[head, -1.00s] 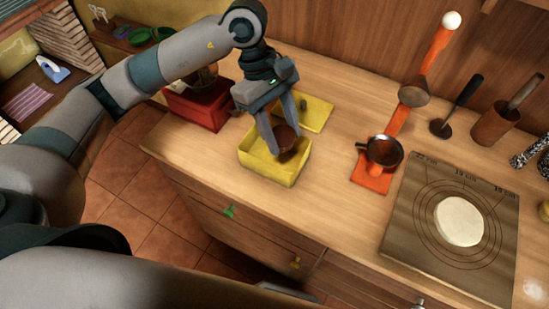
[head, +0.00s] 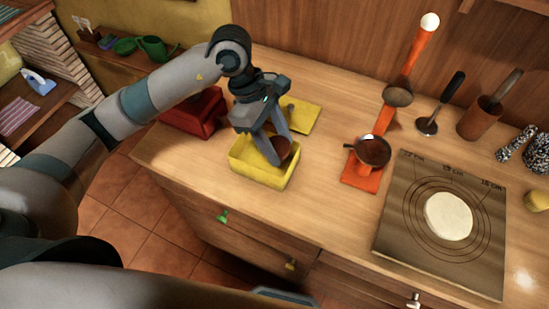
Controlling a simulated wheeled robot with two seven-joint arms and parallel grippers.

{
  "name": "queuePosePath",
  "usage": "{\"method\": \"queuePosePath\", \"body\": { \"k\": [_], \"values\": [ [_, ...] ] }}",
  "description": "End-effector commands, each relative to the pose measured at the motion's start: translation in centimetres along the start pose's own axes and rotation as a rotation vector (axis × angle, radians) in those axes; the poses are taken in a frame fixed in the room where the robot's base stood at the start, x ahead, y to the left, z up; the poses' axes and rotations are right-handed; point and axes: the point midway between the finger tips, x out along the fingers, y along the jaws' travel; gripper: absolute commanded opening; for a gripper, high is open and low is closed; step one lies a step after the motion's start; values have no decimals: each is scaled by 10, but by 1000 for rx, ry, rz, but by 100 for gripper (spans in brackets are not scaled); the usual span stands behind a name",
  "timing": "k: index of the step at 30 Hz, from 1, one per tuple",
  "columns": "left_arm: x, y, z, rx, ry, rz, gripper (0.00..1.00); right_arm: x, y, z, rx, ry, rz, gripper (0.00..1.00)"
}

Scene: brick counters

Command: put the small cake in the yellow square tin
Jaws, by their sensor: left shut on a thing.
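The yellow square tin (head: 251,174) stands open on the wooden counter, left of the middle of the head view. A yellow lid-like square (head: 303,116) lies just behind it. My left gripper (head: 276,157) comes down from above with its fingers inside the tin's opening. It is shut on the small brown cake (head: 283,150), which is at the tin's inside, partly hidden by the fingers. I cannot tell whether the cake touches the tin's floor. My right gripper is not in view.
A red box (head: 196,112) stands left of the tin. To the right are an orange stand (head: 362,175) with a dark pan (head: 373,151), and a marked board (head: 405,245) with a pale dough disc (head: 448,216). A pestle and mortar (head: 480,118) stand at the back. Counter between tin and board is partly clear.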

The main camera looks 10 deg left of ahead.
Motion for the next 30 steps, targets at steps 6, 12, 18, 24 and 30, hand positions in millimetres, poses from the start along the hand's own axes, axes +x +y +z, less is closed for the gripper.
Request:
{"method": "queuePosePath", "body": {
  "k": [6, 12, 18, 24, 30],
  "values": [
    [27, 0, -11, -3, -1, -2, 21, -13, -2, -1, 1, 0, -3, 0],
    [33, 0, -13, 1, -1, 0, 21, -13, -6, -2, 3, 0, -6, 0],
    [33, 0, -13, 1, -1, 0, 21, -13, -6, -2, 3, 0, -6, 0],
    [48, -1, -19, -2, -1, -3, 21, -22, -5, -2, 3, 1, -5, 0],
    [66, -1, -27, 0, -1, -2, 21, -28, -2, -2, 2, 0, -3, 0]
  ]
}}
